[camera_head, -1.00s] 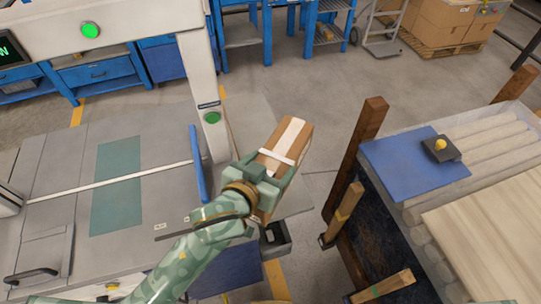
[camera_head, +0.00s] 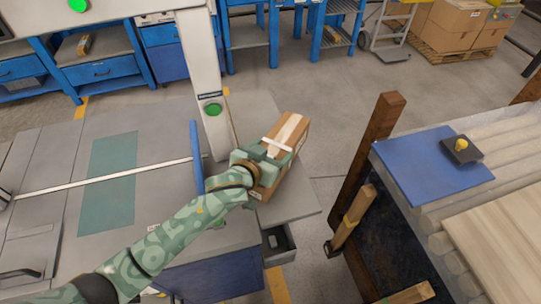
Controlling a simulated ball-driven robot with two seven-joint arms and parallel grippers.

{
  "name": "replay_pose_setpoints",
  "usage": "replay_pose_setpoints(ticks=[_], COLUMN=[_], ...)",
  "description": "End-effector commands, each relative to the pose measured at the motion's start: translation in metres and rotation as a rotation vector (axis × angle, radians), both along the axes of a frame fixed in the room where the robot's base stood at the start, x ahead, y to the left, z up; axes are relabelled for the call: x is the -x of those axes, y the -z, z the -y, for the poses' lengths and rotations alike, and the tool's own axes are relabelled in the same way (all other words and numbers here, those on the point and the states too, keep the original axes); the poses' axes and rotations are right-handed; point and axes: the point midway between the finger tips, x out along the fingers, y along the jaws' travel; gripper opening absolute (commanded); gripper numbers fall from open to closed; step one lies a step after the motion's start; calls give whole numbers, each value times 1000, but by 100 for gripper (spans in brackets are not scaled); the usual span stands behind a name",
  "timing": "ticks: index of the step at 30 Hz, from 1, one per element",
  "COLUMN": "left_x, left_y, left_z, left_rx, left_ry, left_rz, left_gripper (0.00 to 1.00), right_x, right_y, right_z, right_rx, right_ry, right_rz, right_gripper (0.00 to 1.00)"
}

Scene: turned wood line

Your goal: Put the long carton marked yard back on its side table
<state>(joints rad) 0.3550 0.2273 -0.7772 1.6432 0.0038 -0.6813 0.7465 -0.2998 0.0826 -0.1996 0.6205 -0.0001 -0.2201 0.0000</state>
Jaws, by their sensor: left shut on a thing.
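My left gripper (camera_head: 262,160) is shut on a long brown carton (camera_head: 297,134) with a pale strip along its top and a white band across it. The carton slants from lower left to upper right, and the gripper hides part of its near half. Any yard marking on it is too small to read. The carton is over the grey side table (camera_head: 295,200) at the right of the machine. I cannot tell whether its underside touches the table. My right gripper is not in view.
A machine upright with a green button (camera_head: 212,110) and a blue fence (camera_head: 197,157) stand just left of the carton. An open grey drawer (camera_head: 279,244) sits below the table. At right, a wooden post (camera_head: 368,145) and a blue pad (camera_head: 432,166) border a stack of rollers.

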Motion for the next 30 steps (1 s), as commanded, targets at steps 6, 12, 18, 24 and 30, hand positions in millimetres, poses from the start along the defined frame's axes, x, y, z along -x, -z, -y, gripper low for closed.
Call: replay_pose_setpoints(ticks=[6, 12, 18, 24, 30], left_x=[-1, -1, 0, 0, 24], left_y=[7, 10, 11, 9, -6], left_z=[0, 0, 0, 0, -12], left_rx=[4, 4, 2, 1, 1], left_ry=[-1, -1, 0, 0, 0], left_rz=[4, 4, 1, 2, 0], left_gripper=[32, 32, 94, 94, 94], right_x=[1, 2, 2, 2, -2], right_y=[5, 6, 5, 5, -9], right_z=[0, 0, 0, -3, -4], right_rx=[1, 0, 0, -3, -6], right_ry=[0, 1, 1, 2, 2], right_rz=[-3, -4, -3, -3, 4], right_gripper=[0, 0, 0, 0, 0])
